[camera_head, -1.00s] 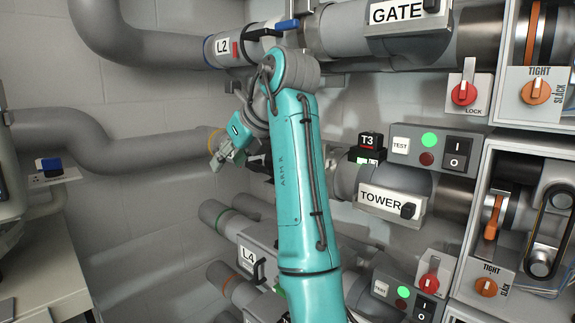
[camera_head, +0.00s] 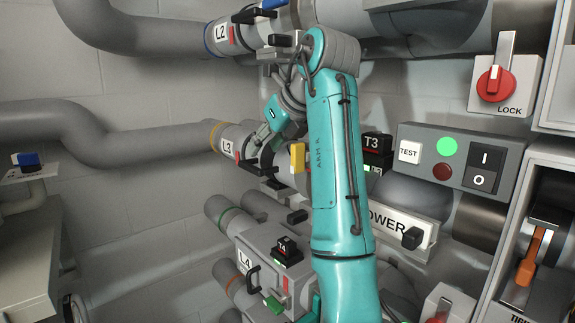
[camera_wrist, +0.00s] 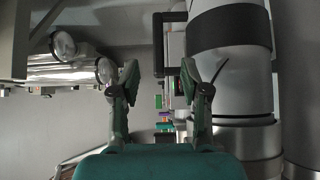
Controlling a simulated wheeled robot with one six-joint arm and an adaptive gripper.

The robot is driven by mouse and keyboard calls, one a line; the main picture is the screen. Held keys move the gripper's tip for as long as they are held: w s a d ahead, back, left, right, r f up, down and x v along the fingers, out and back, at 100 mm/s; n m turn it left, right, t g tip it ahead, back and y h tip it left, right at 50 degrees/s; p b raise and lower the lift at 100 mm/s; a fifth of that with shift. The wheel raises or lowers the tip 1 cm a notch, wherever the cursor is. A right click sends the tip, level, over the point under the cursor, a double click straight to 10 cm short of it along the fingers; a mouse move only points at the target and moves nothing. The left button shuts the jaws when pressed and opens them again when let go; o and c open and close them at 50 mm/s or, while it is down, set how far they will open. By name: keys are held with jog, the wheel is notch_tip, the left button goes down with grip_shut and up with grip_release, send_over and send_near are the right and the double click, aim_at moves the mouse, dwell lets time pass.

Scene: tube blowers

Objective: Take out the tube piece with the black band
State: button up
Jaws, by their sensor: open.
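In the wrist view, a pale grey tube with a broad black band (camera_wrist: 229,32) stands upright just right of my gripper. I cannot tell whether it is a loose piece or part of a longer pipe. My gripper (camera_wrist: 160,85) is open, with its green fingers spread and nothing held between them. A dark handle-like bracket (camera_wrist: 160,42) shows beyond the fingertips, beside the banded tube. In the head view my arm reaches to the pipe unit marked L3 (camera_head: 228,146), and my fingertips are hard to make out there.
The L4 box (camera_head: 262,262) sits below L3. A yellow block (camera_head: 297,157) is close to my wrist. The T3 control panel (camera_head: 457,160) and the TOWER unit (camera_head: 402,228) are right of my arm. Shiny cylinders (camera_wrist: 75,65) show left of my gripper.

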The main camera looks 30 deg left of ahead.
aim_at(251, 165)
jog(key=x, duration=0.7)
jog(key=shift+f, duration=0.15)
jog(key=shift+c, duration=0.3)
jog(key=shift+s, duration=0.1)
grip_shut()
